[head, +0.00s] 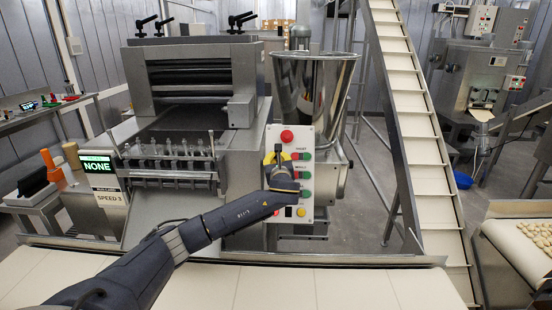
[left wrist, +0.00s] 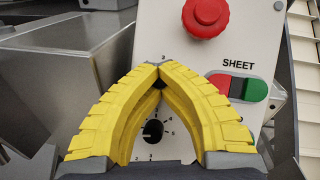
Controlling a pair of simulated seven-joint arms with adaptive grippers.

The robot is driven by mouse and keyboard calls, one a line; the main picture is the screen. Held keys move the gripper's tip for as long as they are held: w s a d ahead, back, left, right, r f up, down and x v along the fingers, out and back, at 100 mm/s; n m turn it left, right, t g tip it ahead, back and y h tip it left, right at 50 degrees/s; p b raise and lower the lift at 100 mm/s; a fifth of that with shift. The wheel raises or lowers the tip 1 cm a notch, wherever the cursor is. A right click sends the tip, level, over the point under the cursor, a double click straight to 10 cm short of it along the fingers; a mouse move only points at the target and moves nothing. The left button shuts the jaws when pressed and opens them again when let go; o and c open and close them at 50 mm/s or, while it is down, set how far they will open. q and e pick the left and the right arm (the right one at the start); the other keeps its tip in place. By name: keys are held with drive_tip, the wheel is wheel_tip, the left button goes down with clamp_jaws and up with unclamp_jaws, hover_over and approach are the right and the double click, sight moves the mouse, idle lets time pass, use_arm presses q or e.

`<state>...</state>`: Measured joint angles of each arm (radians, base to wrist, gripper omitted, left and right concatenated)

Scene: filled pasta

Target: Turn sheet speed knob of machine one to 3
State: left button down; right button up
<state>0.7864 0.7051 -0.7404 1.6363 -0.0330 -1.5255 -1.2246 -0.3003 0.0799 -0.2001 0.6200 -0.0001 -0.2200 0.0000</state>
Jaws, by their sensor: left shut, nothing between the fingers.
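The control panel (head: 298,140) of the machine has a red stop button (head: 287,136) at the top and rows of green and red buttons below. My left gripper (head: 277,150) is in front of its upper left part, its yellow fingers shut with tips together and nothing held. In the left wrist view the fingertips (left wrist: 158,70) lie left of the SHEET buttons (left wrist: 238,87). A dark part, likely the sheet knob (left wrist: 158,82), shows just under the tips; its pointer is hidden. A "3" is printed above the tips. A lower black knob (left wrist: 152,130) shows between the fingers.
A sign (head: 111,198) reading SPEED 3 hangs below a screen (head: 98,164) reading NONE. A steel hopper (head: 315,95) stands behind the panel. A sloped conveyor (head: 415,120) rises at the right. A pale belt (head: 330,285) runs along the front.

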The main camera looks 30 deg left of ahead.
use_arm(q)
drive_tip(key=n+g, duration=0.1)
drive_tip(key=n, duration=0.1)
drive_tip(key=n+g+y, duration=0.1)
drive_tip(key=n, duration=0.2)
drive_tip(key=r+n+g+y, duration=0.1)
drive_tip(key=n, duration=0.1)
drive_tip(key=shift+w+n+g, duration=0.1)
drive_tip(key=shift+n+g, duration=0.2)
drive_tip(key=shift+g, duration=0.1)
drive_tip(key=shift+r+n+g, duration=0.1)
drive_tip(key=shift+n+g, duration=0.7)
drive_tip(key=shift+n, duration=0.7)
drive_tip(key=shift+a, duration=0.1)
drive_tip(key=shift+a+n, duration=0.1)
drive_tip(key=shift+n, duration=0.2)
drive_tip(key=c, duration=1.8)
unclamp_jaws()
drive_tip(key=shift+s+a, duration=0.1)
drive_tip(key=shift+s, duration=0.1)
drive_tip(key=o, duration=0.6)
drive_tip(key=shift+w+d+f, duration=0.1)
drive_tip(key=shift+d+f, duration=0.1)
drive_tip(key=shift+c, duration=0.2)
drive_tip(key=shift+d, duration=0.15)
